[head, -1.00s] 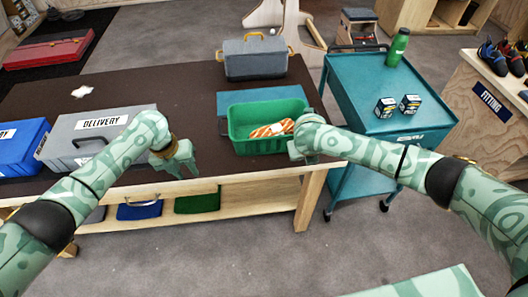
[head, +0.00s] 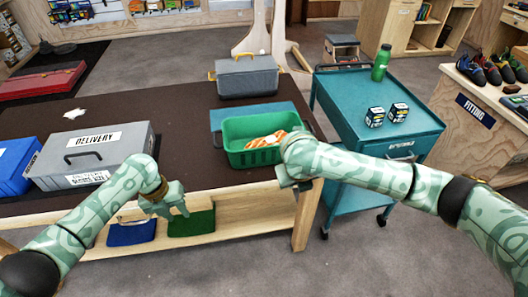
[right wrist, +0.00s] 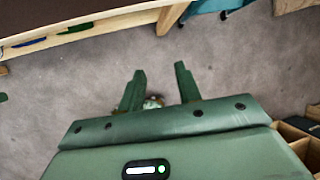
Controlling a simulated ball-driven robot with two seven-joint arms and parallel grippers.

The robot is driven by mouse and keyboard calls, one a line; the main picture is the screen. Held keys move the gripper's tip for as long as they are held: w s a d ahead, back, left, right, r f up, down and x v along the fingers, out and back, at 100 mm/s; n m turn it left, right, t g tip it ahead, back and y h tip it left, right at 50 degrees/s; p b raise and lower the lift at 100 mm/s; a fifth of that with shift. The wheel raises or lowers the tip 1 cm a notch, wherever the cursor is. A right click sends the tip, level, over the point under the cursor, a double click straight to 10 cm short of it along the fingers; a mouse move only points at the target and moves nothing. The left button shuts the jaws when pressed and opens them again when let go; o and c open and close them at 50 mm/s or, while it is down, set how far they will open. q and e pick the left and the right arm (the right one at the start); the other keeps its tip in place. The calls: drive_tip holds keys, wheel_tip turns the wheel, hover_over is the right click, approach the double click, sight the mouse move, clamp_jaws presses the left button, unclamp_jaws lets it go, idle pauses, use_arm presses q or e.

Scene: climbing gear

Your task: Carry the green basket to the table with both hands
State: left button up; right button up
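The green basket (head: 251,158) sits upright on the dark-topped table (head: 165,112) near its front right corner, with an orange-and-white coiled thing (head: 266,140) inside. My left gripper (head: 167,208) is at the table's front edge, left of and nearer than the basket, apart from it; its fingers look spread and empty. My right gripper (head: 291,185) is by the basket's front right corner, partly hidden by its own wrist. In the right wrist view its two fingers (right wrist: 159,88) are apart, with only floor and a small pale-green thing beyond.
A teal mat or board (head: 230,112) lies behind the basket, and a grey toolbox (head: 249,80) behind that. A grey delivery case (head: 92,155) and a blue box (head: 14,170) stand at left. A teal cart (head: 350,105) is close to the table's right end.

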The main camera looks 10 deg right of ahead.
drive_tip(key=v, duration=0.3)
drive_tip(key=shift+r, duration=0.1)
idle(0.3)
